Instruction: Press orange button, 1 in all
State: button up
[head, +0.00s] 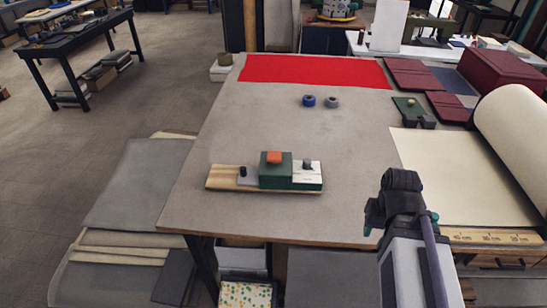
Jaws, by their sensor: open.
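The orange button (274,157) is a small block on top of a dark green box (274,178). The box stands in the middle of a light wooden board (222,183) on the near part of the table. My gripper (388,196) is the dark end of my arm at the lower right, to the right of the board and well apart from the button. It is open; its fingertips are hard to make out and nothing shows in it.
A black knob (243,171) and a dark knob (307,165) flank the button. Blue (309,101) and grey (332,102) rolls lie farther back, before a red cloth (315,70). A cream roll (515,125) lies right. The middle tabletop (270,120) is clear.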

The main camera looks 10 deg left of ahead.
grip_shut()
dwell(1.4)
